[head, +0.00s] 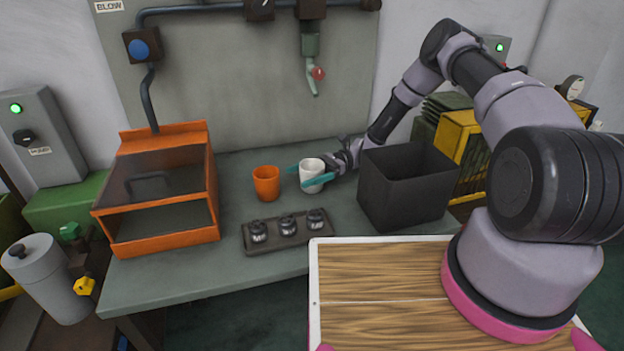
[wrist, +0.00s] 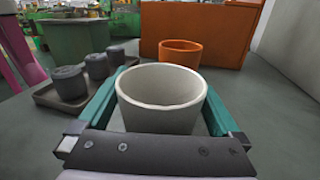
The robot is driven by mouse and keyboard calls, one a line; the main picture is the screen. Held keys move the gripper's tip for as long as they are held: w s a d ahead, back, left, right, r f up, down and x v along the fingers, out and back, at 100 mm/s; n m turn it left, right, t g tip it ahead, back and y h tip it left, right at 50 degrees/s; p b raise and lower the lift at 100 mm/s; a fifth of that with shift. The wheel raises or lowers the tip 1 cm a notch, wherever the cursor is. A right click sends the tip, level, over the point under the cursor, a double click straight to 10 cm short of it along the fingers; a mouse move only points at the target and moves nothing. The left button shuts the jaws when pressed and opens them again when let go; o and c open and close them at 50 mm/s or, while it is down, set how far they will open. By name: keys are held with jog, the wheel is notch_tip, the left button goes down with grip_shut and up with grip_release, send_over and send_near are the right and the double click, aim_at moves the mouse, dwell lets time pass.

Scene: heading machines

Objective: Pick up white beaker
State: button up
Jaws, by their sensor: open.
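The white beaker (head: 312,174) stands upright on the grey table, right of an orange beaker (head: 266,183). My gripper (head: 307,177) is open, with its teal fingers on either side of the white beaker. In the wrist view the white beaker (wrist: 163,98) sits between the two fingers (wrist: 160,95), its open rim facing up. It looks empty inside. Its lower part is hidden by the gripper's dark palm bar. I cannot tell whether either finger touches it.
A dark open box (head: 405,190) stands just right of my gripper. A tray (head: 262,245) with several small dark lidded pots lies in front. An orange cabinet (head: 160,240) stands at the left. The orange beaker (wrist: 180,47) is close beyond the fingertips.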

jog(key=c, duration=1.1)
